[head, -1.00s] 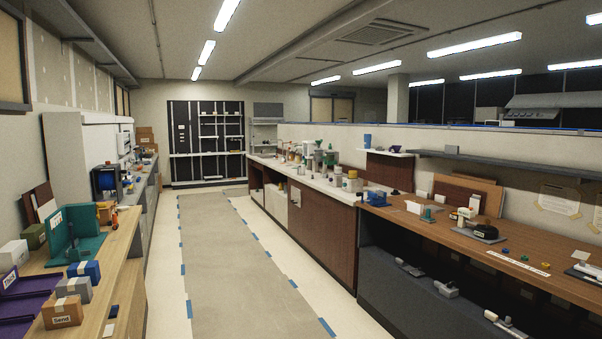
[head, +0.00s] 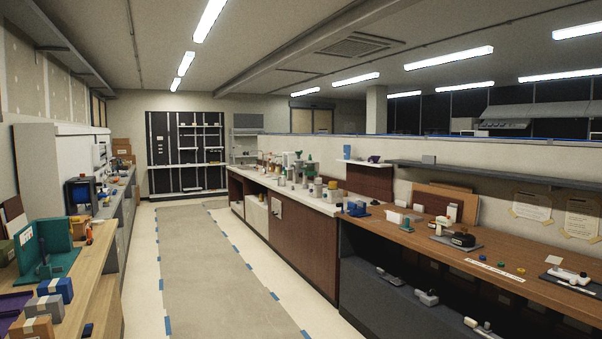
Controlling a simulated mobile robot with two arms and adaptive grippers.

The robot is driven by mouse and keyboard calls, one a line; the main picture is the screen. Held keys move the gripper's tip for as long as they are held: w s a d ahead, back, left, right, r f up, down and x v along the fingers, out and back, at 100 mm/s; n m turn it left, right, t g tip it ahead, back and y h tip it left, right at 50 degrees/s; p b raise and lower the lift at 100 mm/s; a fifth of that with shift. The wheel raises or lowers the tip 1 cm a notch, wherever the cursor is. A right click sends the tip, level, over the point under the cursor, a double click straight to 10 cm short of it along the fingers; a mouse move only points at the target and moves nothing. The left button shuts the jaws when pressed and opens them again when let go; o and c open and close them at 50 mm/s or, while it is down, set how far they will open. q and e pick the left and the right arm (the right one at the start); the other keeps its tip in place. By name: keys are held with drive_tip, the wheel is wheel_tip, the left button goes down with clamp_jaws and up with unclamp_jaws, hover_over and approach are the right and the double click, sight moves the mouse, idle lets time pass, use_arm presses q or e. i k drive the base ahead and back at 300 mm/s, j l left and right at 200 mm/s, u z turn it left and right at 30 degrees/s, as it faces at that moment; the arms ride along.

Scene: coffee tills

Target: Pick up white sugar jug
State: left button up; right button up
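No white sugar jug can be made out for certain. Several small jars, cups and machines stand on the white-topped counter (head: 327,208) in the middle distance, among them a green-topped item (head: 310,168) and a pale round container (head: 333,189). They are too small to tell one from another. Neither of my grippers is in view.
A clear floor strip (head: 215,270) edged with blue tape runs ahead. A wooden bench (head: 95,295) with boxes and a green fixture (head: 55,250) lines the left. A brown workbench (head: 440,250) stands at right. A dark shelf wall (head: 160,150) closes the far end.

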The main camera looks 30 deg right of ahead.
sight(281, 179)
drive_tip(key=i+l+z, duration=0.25)
drive_tip(key=i+z, duration=0.3)
drive_tip(key=i, duration=0.15)
drive_tip(key=i+l+z, duration=0.1)
drive_tip(key=i+z, duration=0.2)
drive_tip(key=i, duration=4.4)
